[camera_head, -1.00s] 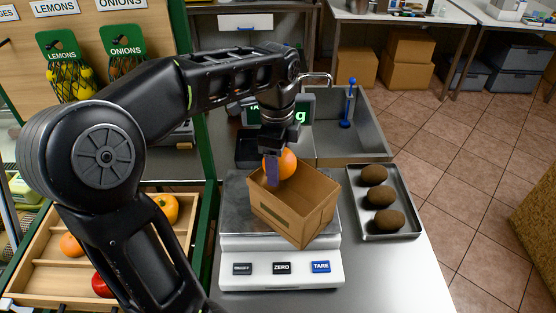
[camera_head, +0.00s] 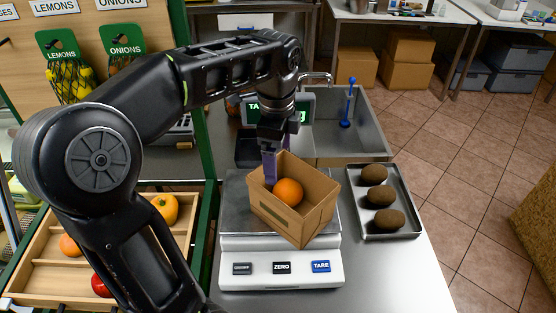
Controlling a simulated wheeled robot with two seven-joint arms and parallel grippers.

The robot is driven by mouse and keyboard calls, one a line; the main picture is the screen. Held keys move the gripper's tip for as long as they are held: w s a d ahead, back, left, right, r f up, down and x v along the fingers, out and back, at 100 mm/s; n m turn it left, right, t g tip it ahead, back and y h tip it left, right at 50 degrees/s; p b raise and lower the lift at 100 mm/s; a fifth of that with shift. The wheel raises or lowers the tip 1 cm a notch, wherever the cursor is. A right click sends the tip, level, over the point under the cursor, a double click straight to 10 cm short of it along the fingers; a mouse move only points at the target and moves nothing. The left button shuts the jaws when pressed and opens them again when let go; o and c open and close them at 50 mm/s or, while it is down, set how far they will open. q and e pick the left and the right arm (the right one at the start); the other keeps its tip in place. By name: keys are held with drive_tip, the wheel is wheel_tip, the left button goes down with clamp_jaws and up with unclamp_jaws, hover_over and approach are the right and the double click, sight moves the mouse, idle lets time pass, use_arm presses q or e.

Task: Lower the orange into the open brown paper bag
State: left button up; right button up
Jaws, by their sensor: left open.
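The orange (camera_head: 288,191) sits inside the open brown paper bag (camera_head: 277,217), low between its walls. The bag looks like a small brown open-topped box and stands turned at an angle on the weighing scale (camera_head: 281,277). My left gripper (camera_head: 271,165) is above the bag's left rear part, pointing down, with a purple finger reaching to the bag's rim. It is open and apart from the orange. The bag's floor and the orange's underside are hidden. My right gripper is not in view.
A metal tray (camera_head: 394,229) with three brown potato-like items stands right of the scale. A grey sink (camera_head: 345,146) with a tap lies behind. A wooden produce crate (camera_head: 45,284) with fruit is at left.

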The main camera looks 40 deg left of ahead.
use_arm(q)
wheel_tip(320, 180, up, 6)
drive_tip(key=shift+s+d+f+p, duration=0.1)
drive_tip(key=shift+s+p, duration=0.05)
drive_tip(key=shift+p, duration=0.95)
